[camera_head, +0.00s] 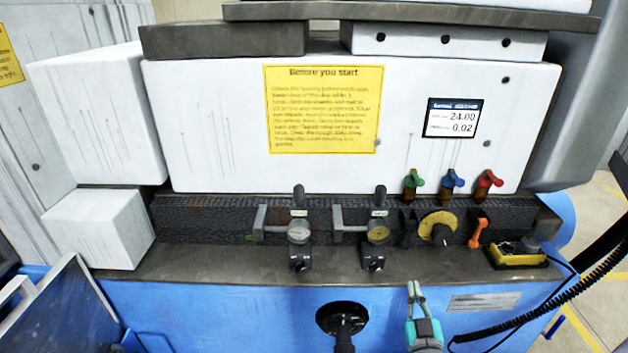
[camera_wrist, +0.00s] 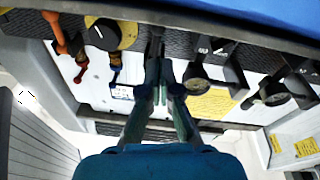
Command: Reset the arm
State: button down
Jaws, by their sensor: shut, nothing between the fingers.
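My gripper (camera_head: 415,290) is at the lower middle right of the head view. Its teal fingers point up the picture, in front of the blue machine body and the ledge edge. In the wrist view my gripper (camera_wrist: 160,65) shows with its fingers together and nothing between them. It holds nothing. The black lever beside the yellow dial lies beyond the fingertips in the wrist view; I cannot tell whether they touch.
The grinder's panel carries a yellow dial (camera_head: 438,227), an orange lever (camera_head: 477,232), two gauges (camera_head: 299,232) and green, blue and red valves (camera_head: 452,179). A yellow box (camera_head: 518,255) sits on the right ledge. A black coiled cable (camera_head: 590,275) hangs at right. A black knob (camera_head: 341,320) juts from the blue front.

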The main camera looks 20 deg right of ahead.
jog(key=s+a+f+g+y, duration=0.15)
jog(key=s+a+f, duration=0.35)
jog(key=s, duration=0.5)
jog(key=s+a+f+y, duration=0.2)
jog(key=s+a+f, duration=0.1)
jog(key=s+a, duration=0.5)
jog(key=s+a+r+g+y, duration=0.1)
jog(key=s+a+r, duration=0.1)
jog(key=s, duration=0.8)
jog(key=s+a+r+n+g+y, duration=0.1)
jog(key=s+a+r+y, duration=0.1)
jog(key=s, duration=0.9)
jog(key=shift+s+a+n, duration=0.25)
jog(key=shift+a+n, duration=0.05)
jog(key=shift+g, duration=0.25)
